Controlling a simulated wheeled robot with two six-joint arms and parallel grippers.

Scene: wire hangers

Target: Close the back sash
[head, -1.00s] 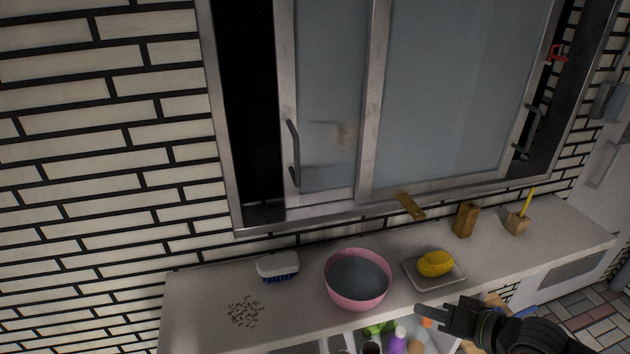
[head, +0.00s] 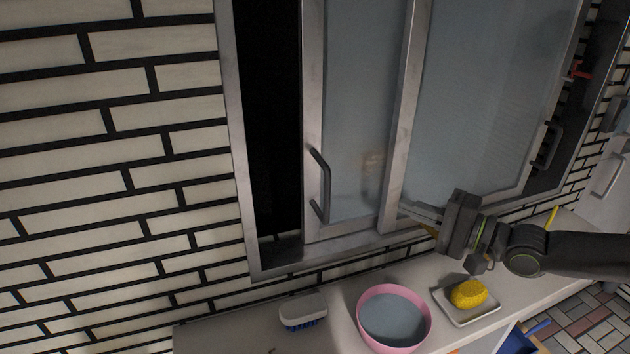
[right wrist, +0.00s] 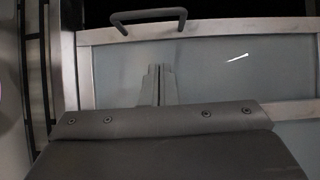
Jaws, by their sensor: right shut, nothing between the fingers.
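The window's back sash (head: 355,110) is the left frosted pane, with a dark upright handle (head: 319,185) on its left stile. A dark open gap (head: 272,120) lies between that stile and the left window frame. The front sash (head: 480,100) overlaps it on the right. My right gripper (head: 408,208) is shut and empty, low in front of the window near the front sash's left stile, right of the handle. In the right wrist view the shut fingers (right wrist: 159,72) point toward the handle (right wrist: 149,17), apart from it. My left gripper is not in view.
The counter (head: 250,340) below holds a brush (head: 302,309), a pink bowl (head: 394,318) of grey-blue liquid and a yellow sponge (head: 467,293) on a dish (head: 483,309). A red item (head: 580,70) and another handle (head: 547,145) are at the window's right. Brick wall (head: 110,180) stands left.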

